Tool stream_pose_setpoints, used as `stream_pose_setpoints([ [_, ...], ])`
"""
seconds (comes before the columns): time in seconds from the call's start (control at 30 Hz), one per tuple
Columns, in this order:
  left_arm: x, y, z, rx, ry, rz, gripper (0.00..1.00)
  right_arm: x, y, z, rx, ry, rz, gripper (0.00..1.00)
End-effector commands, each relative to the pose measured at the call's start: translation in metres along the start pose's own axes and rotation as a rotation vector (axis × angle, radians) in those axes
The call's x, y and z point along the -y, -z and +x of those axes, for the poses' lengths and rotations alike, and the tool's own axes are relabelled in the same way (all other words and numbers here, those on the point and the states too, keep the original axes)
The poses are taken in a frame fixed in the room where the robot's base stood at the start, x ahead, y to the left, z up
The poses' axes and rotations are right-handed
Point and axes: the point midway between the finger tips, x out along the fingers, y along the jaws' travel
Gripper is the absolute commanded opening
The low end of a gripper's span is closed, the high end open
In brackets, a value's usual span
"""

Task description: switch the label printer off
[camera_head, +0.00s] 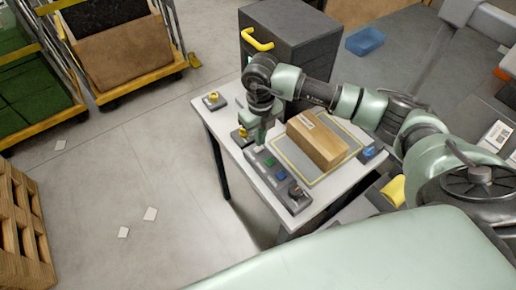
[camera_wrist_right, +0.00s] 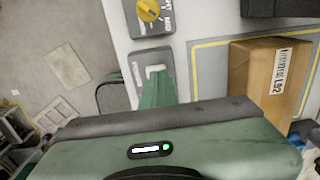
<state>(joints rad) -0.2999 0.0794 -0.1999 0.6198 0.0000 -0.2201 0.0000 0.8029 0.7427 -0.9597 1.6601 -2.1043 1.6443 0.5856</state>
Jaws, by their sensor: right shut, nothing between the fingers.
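My right gripper (camera_head: 259,146) points down over the left edge of the white table, with its fingers shut and empty. In the right wrist view, the green fingertips (camera_wrist_right: 156,80) are at a grey plate (camera_wrist_right: 137,68) with a white switch (camera_wrist_right: 154,70). The fingertips partly cover the switch; I cannot tell whether they touch it or which way it is set. The plate's lettering is unreadable here. A yellow rotary knob (camera_wrist_right: 149,10) sits on the neighbouring plate. I cannot single out the label printer itself. My left gripper is not in view.
A cardboard box (camera_head: 317,141) lies on a yellow-outlined mat beside the gripper. A panel with green and blue buttons (camera_head: 269,163) runs along the table's near edge. A dark cabinet (camera_head: 300,40) stands behind. Open floor (camera_head: 130,170) lies to the left.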

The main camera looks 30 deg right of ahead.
Motion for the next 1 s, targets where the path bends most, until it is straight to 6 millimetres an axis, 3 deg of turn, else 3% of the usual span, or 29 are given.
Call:
stream_pose_setpoints([
  [1.0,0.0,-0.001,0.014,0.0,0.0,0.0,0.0,0.0,0.0,0.016,0.0,0.0,0.0,0.0],
])
